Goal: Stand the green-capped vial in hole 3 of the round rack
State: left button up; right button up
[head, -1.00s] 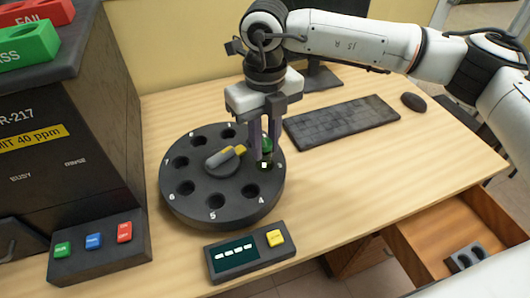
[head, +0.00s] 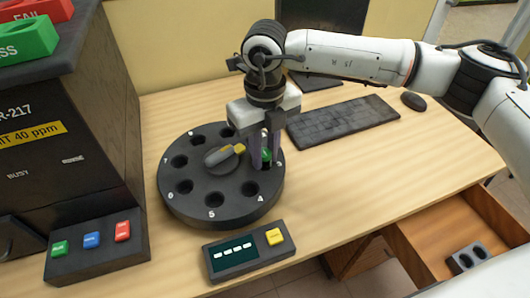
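The round rack (head: 217,203) is a dark disc on the table with numbered holes around its edge. My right gripper (head: 266,163) points down over the rack's right side at the hole marked 3. It appears shut on the green-capped vial (head: 266,155), which looks upright between the fingers. The vial's lower part is hidden, and how deep it sits in the hole cannot be told. My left gripper is not in view.
A display box (head: 245,252) stands in front. The analyser (head: 60,150) and its button panel (head: 95,250) are at left. A keyboard (head: 342,122) lies behind right. An open drawer (head: 425,250) is at lower right.

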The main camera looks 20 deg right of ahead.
aim_at(264, 152)
jog(key=o, duration=0.4)
jog(key=shift+s+f, duration=0.25)
jog(key=shift+f, duration=0.35)
jog(key=shift+o, duration=0.2)
jog(key=shift+w+r+p, duration=0.1)
jog(key=shift+r+p, duration=0.35)
jog(key=shift+p, duration=0.05)
notch_tip(264, 152, up, 13)
jog(key=shift+w+f, duration=0.15)
jog(key=shift+f, duration=0.05)
